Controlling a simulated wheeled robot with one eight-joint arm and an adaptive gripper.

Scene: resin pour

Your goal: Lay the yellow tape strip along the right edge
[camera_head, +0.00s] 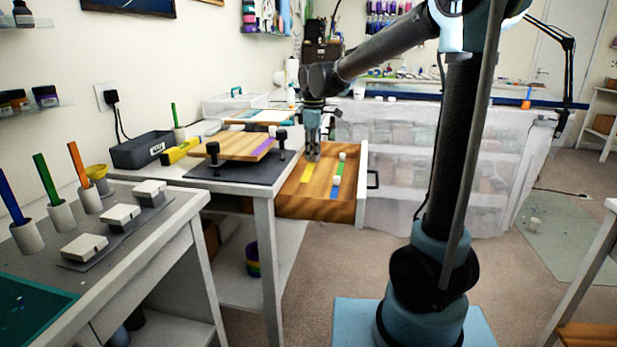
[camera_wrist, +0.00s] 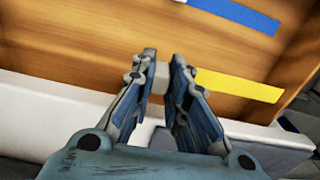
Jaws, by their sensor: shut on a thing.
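The yellow tape strip (camera_head: 307,173) lies on the wooden floor of the open drawer (camera_head: 315,209). My gripper (camera_head: 313,155) reaches down into the drawer at the strip's far end. In the wrist view its fingers (camera_wrist: 162,80) are shut on the pale tab at the end of the yellow strip (camera_wrist: 238,86). The strip looks flat on the wood; I cannot tell whether it is lifted at all. A wooden board (camera_head: 231,145) sits on a dark mat (camera_head: 235,169) on the bench, with a purple strip (camera_head: 262,148) along its right edge.
A blue strip (camera_head: 333,194) and a green strip (camera_head: 337,182) lie in the drawer to the right, with pale tabs. Dark clamp posts (camera_head: 282,140) stand around the board. A yellow level (camera_head: 180,151) and black box (camera_head: 142,150) are left of it.

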